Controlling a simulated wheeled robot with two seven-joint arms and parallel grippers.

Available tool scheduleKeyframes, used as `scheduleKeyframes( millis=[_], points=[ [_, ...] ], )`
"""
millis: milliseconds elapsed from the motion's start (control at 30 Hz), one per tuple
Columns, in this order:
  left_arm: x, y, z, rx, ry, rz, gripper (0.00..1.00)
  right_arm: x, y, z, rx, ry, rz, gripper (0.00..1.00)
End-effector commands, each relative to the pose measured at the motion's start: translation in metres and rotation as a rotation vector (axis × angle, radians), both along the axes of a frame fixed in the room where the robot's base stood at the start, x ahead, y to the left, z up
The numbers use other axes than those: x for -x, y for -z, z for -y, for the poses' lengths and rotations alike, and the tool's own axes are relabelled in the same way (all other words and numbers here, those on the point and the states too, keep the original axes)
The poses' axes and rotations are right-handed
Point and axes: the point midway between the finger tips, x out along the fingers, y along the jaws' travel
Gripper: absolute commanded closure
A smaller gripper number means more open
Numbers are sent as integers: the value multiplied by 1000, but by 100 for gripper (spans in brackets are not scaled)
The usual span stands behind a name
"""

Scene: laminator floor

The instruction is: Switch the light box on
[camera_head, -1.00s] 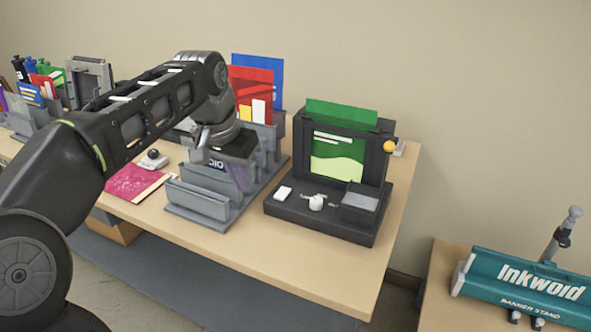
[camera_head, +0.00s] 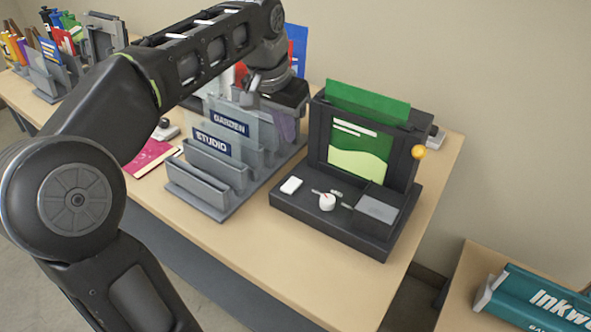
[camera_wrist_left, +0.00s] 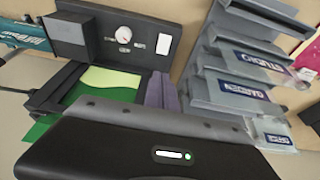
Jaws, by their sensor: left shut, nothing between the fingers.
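The black upright device with a base (camera_head: 320,219), which I take to be the light box, stands on the table right of centre. A green sheet and a lit-looking green picture (camera_head: 360,148) are at its upright part. Its base carries a white rocker-like switch (camera_head: 291,185), a white round dial (camera_head: 327,201) and a grey panel (camera_head: 377,208). In the left wrist view the switch (camera_wrist_left: 164,46) and dial (camera_wrist_left: 123,34) show too. My left gripper (camera_head: 287,128) is shut and empty, left of the device, above the sorter; its purple-grey fingers (camera_wrist_left: 162,88) lie together. My right gripper is out of view.
A grey stepped sorter (camera_head: 196,190) with STUDIO and GARDEN labels stands close left of the device. A yellow ball-shaped knob (camera_head: 418,152) sticks out at the device's right. A magenta sheet (camera_head: 150,158) lies left. A teal banner stand (camera_head: 535,300) is at lower right.

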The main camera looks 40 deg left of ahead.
Motion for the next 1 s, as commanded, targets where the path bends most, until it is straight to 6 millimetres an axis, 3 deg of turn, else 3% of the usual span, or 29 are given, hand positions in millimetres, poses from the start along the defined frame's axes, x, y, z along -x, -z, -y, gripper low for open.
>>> scheduleKeyframes(
  millis=[267,733,1000],
  points=[
    [-8,30,0,1,-1,-6,100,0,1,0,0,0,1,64],
    [-27,115,-1,1,-1,-4,100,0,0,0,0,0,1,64],
    [-27,134,-1,0,-1,-1,100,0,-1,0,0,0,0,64]
  ],
)
